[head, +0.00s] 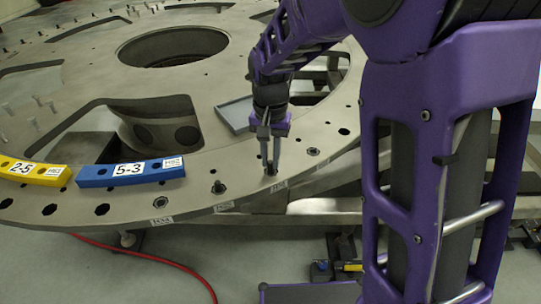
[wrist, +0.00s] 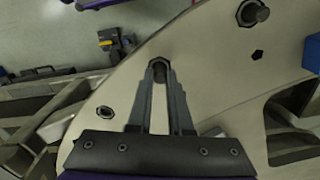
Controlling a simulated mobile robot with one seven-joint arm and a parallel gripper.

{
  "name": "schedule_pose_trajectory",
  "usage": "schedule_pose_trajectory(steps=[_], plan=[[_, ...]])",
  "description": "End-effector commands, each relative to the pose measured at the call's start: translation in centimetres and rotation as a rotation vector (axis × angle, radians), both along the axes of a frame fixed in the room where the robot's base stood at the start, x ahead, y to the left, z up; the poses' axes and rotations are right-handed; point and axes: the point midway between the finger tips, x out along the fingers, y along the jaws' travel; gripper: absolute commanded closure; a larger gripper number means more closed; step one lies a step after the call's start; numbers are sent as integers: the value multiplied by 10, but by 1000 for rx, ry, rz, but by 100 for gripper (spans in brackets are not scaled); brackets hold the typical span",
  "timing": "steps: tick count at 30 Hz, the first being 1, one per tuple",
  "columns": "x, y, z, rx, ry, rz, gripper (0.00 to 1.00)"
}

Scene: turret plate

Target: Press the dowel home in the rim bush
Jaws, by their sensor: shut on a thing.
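The turret plate (head: 185,82) is a large grey ring with holes and bushes along its rim. My gripper (head: 271,170) points down at the near rim, its fingertips close together at a dark-ringed rim bush (head: 272,176). In the wrist view my gripper (wrist: 160,72) has its fingers converging on the dowel (wrist: 158,63), a small dark round end at that bush. The fingers hide most of the dowel, so I cannot tell how deep it sits. Another dark peg (head: 218,187) stands in the rim to the left; it also shows in the wrist view (wrist: 256,13).
A blue block marked 5-3 (head: 130,173) and a yellow block marked 2-5 (head: 34,171) lie on the rim at left. A grey tray (head: 235,113) lies on the plate behind my gripper. An open bush (head: 313,151) is to the right. A red hose (head: 150,261) crosses the floor.

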Motion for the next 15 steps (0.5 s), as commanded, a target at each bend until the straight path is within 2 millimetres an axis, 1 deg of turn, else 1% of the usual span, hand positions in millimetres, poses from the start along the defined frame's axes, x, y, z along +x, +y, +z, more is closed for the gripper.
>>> schedule_pose_trajectory(steps=[15], plan=[[-1, 0, -6, -1, 3, 0, 100]])
